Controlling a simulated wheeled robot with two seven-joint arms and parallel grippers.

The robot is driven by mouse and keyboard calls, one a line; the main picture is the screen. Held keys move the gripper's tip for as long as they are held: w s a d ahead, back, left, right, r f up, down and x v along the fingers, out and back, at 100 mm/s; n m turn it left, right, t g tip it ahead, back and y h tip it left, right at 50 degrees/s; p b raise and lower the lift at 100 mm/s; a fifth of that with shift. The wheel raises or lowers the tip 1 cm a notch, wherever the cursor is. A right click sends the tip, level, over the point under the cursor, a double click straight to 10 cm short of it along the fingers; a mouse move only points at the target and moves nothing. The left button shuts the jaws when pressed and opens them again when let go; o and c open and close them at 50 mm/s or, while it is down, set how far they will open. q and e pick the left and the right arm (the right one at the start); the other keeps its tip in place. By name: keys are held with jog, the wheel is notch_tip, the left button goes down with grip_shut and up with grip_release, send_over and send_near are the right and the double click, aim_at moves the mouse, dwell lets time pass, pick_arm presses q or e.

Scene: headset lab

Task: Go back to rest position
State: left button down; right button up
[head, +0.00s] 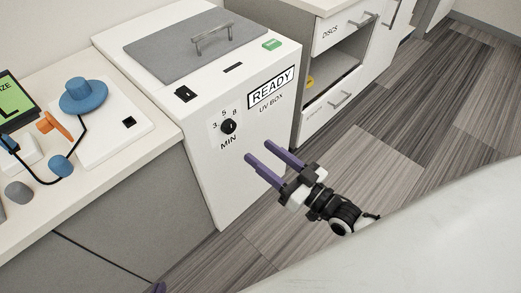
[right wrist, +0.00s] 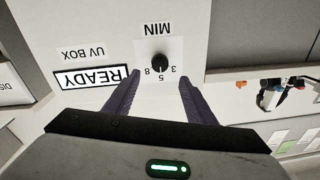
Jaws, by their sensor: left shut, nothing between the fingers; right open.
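My right gripper (head: 257,152) is in front of the UV box (head: 262,143), with its two purple fingers apart and nothing between them. In the right wrist view the open fingers (right wrist: 159,78) point at the box's front, on either side of the black dial (right wrist: 160,62). No contact with the box can be made out.
The UV box has a grey lid (head: 195,45) with a handle, lying closed, a green button (head: 272,44) and a READY sign (head: 271,88). A counter (head: 150,148) at left bears a blue round part (head: 84,96) and other devices. Drawers (head: 340,32) stand behind. Wooden floor (head: 350,165) is clear at right.

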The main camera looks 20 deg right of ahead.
dwell(0.3)
jog(key=s+a+f+g+h+p, duration=0.2)
jog(key=s+f+g, duration=0.2)
jog(key=s, duration=0.4)
jog(key=s+a+f+g+h+p, duration=0.2)
jog(key=s+f+g+p, duration=0.1)
jog(key=s, duration=0.5)
notch_tip(320, 180, down, 2)
jog(key=shift+s+a+g, duration=0.2)
jog(key=shift+a+g, duration=0.05)
jog(key=shift+g, duration=0.65)
